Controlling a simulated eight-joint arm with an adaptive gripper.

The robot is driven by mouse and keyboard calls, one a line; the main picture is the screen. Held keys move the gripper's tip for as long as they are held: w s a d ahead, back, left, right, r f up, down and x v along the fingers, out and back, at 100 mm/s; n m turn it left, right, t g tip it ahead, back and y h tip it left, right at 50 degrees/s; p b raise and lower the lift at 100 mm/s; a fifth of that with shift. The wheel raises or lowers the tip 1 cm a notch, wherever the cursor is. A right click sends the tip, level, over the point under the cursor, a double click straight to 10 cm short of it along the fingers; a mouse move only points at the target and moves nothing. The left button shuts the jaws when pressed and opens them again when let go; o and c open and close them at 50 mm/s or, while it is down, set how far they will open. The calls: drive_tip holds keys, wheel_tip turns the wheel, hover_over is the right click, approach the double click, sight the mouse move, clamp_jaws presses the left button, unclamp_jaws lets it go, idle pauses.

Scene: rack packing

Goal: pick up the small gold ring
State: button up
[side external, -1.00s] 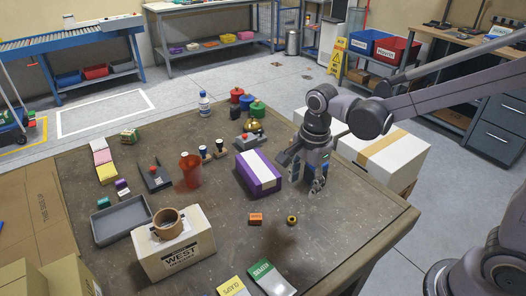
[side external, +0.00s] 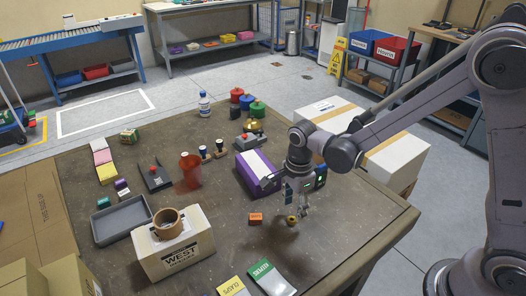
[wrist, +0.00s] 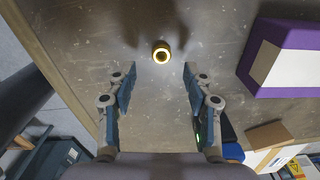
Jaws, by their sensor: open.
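The small gold ring (side external: 291,219) lies on the worn tabletop, right of a small orange block. It also shows in the wrist view (wrist: 161,52), ahead of and between my fingertips, with its open centre facing the camera. My gripper (side external: 303,212) hangs above the table close to the ring, at its right in the side view. In the wrist view my gripper (wrist: 157,72) has its two blue-and-grey fingers spread wide and nothing between them. I cannot tell the exact height of the fingertips above the table.
A purple box with a white band (side external: 259,172) stands behind and left of my gripper; it also shows in the wrist view (wrist: 290,62). The orange block (side external: 256,219) is left of the ring. Cards (side external: 270,278) lie near the front edge. The table around the ring is clear.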

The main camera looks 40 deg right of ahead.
sight(292, 220)
drive_tip(key=shift+w+a+f, duration=0.1)
drive_tip(key=shift+f, duration=2)
drive_tip(key=shift+c, duration=0.3)
drive_tip(key=c, duration=0.9)
